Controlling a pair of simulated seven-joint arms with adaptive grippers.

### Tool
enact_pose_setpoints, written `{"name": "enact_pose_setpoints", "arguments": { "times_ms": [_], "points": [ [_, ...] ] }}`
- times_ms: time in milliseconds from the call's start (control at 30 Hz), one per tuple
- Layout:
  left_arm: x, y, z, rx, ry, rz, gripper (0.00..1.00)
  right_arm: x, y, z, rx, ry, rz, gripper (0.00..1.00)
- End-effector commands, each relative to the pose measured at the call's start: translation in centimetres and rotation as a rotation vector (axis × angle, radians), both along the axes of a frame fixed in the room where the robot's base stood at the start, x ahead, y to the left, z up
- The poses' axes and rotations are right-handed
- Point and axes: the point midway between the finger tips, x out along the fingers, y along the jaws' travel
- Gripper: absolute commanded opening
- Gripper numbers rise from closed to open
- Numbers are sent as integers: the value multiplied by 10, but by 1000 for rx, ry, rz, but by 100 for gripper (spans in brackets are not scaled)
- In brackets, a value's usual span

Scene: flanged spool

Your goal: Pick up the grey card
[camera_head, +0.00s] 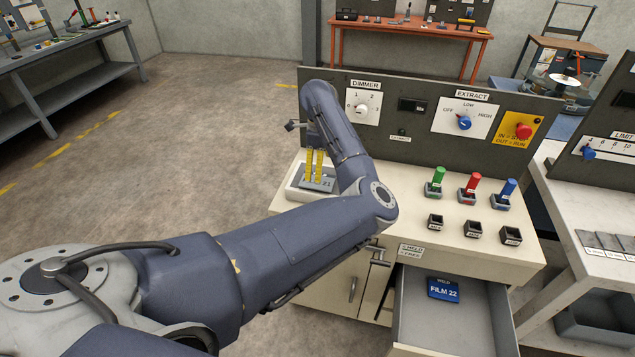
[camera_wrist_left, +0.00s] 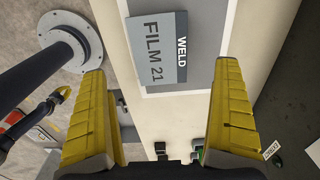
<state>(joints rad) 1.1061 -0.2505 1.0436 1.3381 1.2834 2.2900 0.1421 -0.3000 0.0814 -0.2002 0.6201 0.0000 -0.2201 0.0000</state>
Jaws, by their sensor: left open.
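The grey card (camera_head: 326,185) lies in a shallow white tray (camera_head: 291,192) at the left end of the cream bench top. In the left wrist view the card (camera_wrist_left: 160,38) reads "FILM 21" with a dark "WELD" strip along one edge. My left gripper (camera_head: 314,166) is over the tray, pointing down, with its yellow fingers in front of part of the card. In the wrist view my left gripper (camera_wrist_left: 160,70) is open, with nothing between the fingers and the card just beyond the tips. I cannot tell the exact gap. My right gripper is out of view.
A dark control panel (camera_head: 390,148) stands behind the tray with a dimmer dial (camera_head: 362,107). Green, red and blue handles (camera_head: 472,185) stand to the right, with black sockets (camera_head: 473,229) in front. An open drawer (camera_head: 455,325) below holds a blue "FILM 22" card (camera_head: 443,290).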

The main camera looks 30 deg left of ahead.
Motion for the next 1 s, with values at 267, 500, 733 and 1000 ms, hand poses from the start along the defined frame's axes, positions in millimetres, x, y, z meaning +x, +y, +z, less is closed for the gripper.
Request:
{"name": "enact_pose_setpoints", "arguments": {
  "times_ms": [267,500,733,1000],
  "points": [
    [0,0,-14,0,1,0,98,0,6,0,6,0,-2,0],
    [0,0,-41,1,3,-2,98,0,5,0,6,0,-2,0],
    [1,1,-60,1,1,-1,98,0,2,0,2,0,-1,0],
    [1,0,-63,0,0,0,98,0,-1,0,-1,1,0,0]
  ]
}}
